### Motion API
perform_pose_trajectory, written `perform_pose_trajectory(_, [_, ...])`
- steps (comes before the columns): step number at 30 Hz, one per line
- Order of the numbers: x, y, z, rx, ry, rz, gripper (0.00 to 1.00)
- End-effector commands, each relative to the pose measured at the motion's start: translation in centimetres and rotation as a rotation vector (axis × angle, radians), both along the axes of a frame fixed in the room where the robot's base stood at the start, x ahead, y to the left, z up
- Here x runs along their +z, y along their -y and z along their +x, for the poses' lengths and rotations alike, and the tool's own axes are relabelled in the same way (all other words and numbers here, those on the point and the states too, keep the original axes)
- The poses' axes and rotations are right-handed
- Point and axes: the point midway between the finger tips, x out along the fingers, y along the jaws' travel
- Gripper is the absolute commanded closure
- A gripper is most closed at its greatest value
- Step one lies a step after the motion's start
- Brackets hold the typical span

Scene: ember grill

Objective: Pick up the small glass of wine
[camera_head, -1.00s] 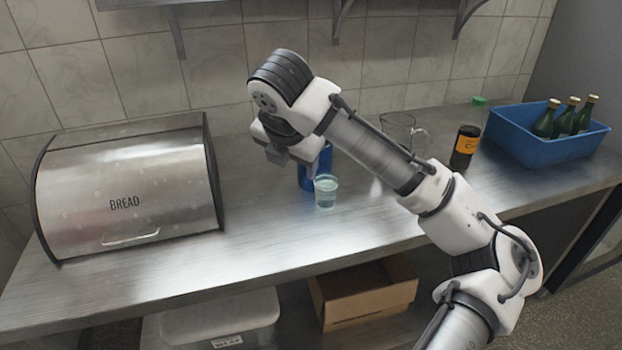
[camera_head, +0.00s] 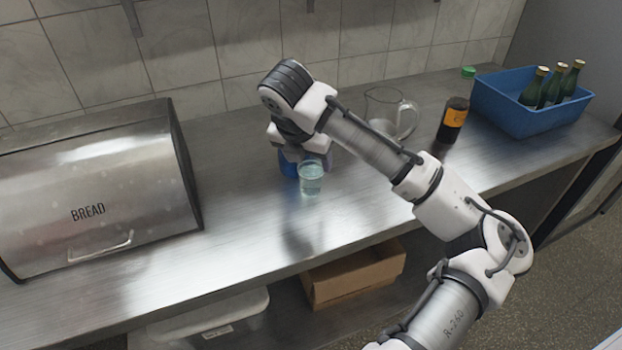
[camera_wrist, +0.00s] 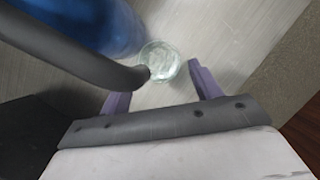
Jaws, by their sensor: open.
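A small clear glass (camera_head: 311,179) stands upright on the metal counter, with pale, slightly greenish contents; I cannot tell whether it is wine. In the wrist view the glass (camera_wrist: 160,62) lies just beyond and between my fingertips, close to a dark bar that crosses from the left. My gripper (camera_wrist: 155,82) is open and empty, its two purple fingers apart. In the head view my gripper (camera_head: 303,160) is just above and behind the glass, pointing down. A blue object (camera_head: 288,164) stands right behind the glass, partly hidden by my gripper.
The blue object (camera_wrist: 95,22) fills the upper left of the wrist view. A glass pitcher (camera_head: 388,112), a dark bottle with an orange label (camera_head: 453,121) and a blue crate (camera_head: 530,122) of green bottles stand to the right. A bread box (camera_head: 90,195) stands left. The front counter is clear.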

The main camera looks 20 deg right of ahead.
Motion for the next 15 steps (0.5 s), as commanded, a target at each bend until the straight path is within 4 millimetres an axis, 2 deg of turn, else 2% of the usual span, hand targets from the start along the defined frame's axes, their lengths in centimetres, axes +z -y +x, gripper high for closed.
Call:
perform_pose_trajectory(4, [-1.0, 0.4, 0.4, -0.003, -0.002, 0.001, 0.37])
perform_pose_trajectory(9, [-3.5, 1.0, 1.1, -0.003, -0.003, 0.001, 0.37])
perform_pose_trajectory(15, [-4.9, 1.3, 1.5, 0.0, 0.001, 0.001, 0.37])
